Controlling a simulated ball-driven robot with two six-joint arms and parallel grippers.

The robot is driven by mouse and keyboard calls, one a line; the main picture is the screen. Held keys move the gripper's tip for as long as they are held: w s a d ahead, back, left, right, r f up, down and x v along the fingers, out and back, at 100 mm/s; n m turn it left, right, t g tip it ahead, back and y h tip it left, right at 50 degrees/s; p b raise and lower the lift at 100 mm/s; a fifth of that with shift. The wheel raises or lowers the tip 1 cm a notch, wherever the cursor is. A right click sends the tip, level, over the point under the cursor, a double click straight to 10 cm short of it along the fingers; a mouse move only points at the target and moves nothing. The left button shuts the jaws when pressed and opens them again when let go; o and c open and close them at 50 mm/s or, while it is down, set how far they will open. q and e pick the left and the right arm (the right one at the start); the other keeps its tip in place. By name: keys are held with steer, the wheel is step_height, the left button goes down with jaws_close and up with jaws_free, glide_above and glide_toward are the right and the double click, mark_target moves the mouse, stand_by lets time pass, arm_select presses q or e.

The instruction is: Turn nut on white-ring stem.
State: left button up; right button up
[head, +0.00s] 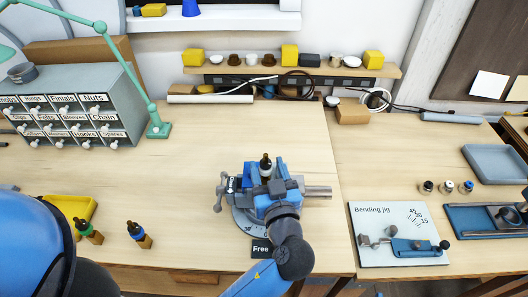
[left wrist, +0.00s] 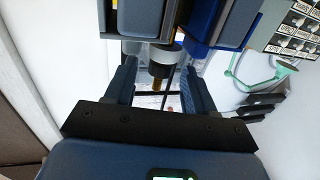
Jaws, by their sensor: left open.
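A dark stem (head: 265,166) stands upright in the blue bench vise (head: 232,216) at the middle of the bench. In the left wrist view the stem (left wrist: 161,68) shows a pale ring and a brass-coloured end. My left gripper (head: 275,187) is at the vise, just in front of the stem, and hides part of both. In the left wrist view its two fingers (left wrist: 158,88) are apart, one on each side of the stem's brass end. Whether they touch it, and where the nut is, I cannot tell. My right gripper is not in view.
Stems with a green ring (head: 88,232) and a blue ring (head: 138,235) stand at the front left near a yellow tray (head: 72,206). Three small ringed parts (head: 446,187) stand right, behind the bending jig (head: 380,222). The bench behind the vise is clear.

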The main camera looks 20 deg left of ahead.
mark_target(266, 164)
arm_select(q)
steer(key=shift+p+x, duration=0.5)
steer(key=shift+x, duration=1.65)
steer(key=c, duration=1)
